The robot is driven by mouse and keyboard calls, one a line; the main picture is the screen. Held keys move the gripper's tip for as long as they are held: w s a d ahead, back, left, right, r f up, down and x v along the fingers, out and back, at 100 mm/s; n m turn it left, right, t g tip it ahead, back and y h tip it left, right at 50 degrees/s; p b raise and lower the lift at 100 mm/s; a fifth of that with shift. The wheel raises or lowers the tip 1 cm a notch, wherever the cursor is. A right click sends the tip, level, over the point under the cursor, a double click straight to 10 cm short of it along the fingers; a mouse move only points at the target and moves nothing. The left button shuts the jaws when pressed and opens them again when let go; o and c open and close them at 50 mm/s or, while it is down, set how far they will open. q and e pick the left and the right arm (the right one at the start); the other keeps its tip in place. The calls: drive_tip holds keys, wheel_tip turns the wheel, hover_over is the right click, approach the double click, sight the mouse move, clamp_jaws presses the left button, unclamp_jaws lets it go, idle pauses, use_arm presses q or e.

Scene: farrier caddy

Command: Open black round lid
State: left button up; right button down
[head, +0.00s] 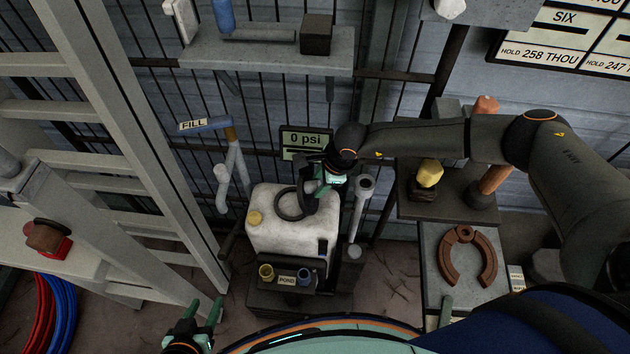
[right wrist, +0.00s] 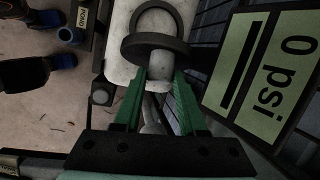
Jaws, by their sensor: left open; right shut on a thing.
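A white tank (head: 285,235) stands in the middle of the head view. A dark ring (head: 286,214) sits on its top, and the black round lid (head: 309,198) stands tilted beside that ring. In the right wrist view the lid (right wrist: 155,49) appears nearly edge-on as a thick black band, with the ring (right wrist: 138,22) beyond it. My right gripper (head: 322,184) is shut on the lid's pale grey knob (right wrist: 161,67), between its green fingers. How far the lid is apart from the ring is unclear. My left gripper (head: 204,312) is open and empty, low at left.
A gauge sign reading 0 psi (head: 305,142) is close behind my right gripper. A grey post (head: 361,205) stands right of the tank, and small cups (head: 266,272) sit in front. A ladder (head: 140,130) stands left; a horseshoe (head: 466,258) lies right.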

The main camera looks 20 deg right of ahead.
drive_tip(key=shift+s+d+f, duration=0.35)
drive_tip(key=shift+d+f, duration=0.1)
drive_tip(key=shift+d, duration=0.15)
drive_tip(key=c, duration=0.8)
unclamp_jaws()
drive_tip(key=shift+o, duration=1.4)
drive_tip(key=shift+w+a+r, duration=0.1)
drive_tip(key=shift+a+r, duration=0.1)
drive_tip(key=shift+a, duration=0.05)
drive_tip(key=v, duration=1.2)
drive_tip(key=shift+r+b, duration=0.25)
drive_tip(key=shift+b, duration=0.1)
